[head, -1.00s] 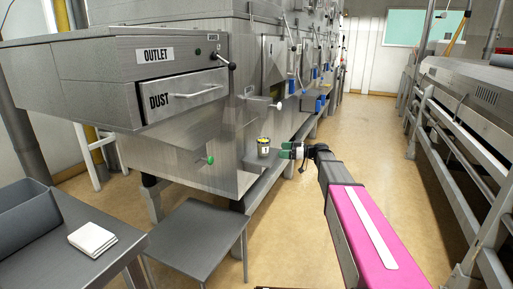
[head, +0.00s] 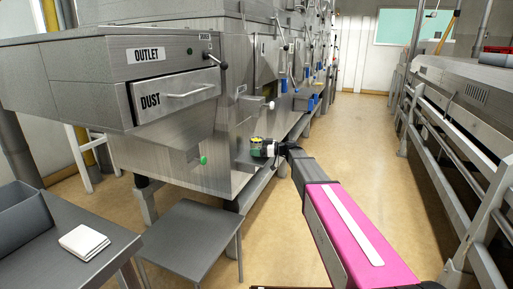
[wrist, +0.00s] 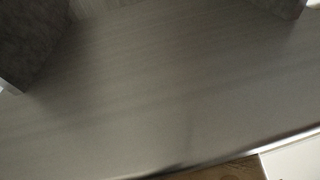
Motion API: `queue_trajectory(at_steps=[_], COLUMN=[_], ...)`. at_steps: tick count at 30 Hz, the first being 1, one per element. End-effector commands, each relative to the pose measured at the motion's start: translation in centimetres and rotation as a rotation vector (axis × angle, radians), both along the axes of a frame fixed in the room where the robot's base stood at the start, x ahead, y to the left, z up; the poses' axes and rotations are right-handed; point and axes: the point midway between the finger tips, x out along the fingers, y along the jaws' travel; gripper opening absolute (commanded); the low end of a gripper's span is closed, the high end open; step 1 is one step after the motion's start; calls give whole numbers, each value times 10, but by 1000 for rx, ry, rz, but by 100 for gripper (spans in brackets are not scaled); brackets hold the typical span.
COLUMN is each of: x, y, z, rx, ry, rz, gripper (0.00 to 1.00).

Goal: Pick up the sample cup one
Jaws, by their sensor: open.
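The sample cup one (head: 256,141), a small dark cup with a yellow-and-black top, stands on the narrow steel ledge at the front of the dryer hood in the head view. My gripper (head: 264,150), with green fingertips, is open right at the cup and overlaps its right and lower part. I cannot tell whether the cup is between the fingers or whether they touch it. In the wrist view, dark finger parts show at the top corners above a bare grey metal surface (wrist: 160,100); the cup is not visible there.
The steel dryer hood (head: 185,150) with its dust drawer (head: 178,95) stands at the left. A low steel table (head: 190,240) is below it. A grey bin (head: 20,215) and a white stack (head: 84,241) sit on the left table. The aisle floor (head: 350,140) is clear.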

Motion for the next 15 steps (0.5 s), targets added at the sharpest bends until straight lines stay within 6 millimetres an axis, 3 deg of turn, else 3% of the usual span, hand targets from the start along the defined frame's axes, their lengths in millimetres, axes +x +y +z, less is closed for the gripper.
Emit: queue_trajectory(at_steps=[5,8,11,15], x=[0,0,0,0], y=[0,0,0,0], z=[0,0,0,0], rx=[0,0,0,0], ry=[0,0,0,0], rz=[-1,0,0,0], gripper=[97,71,38,33])
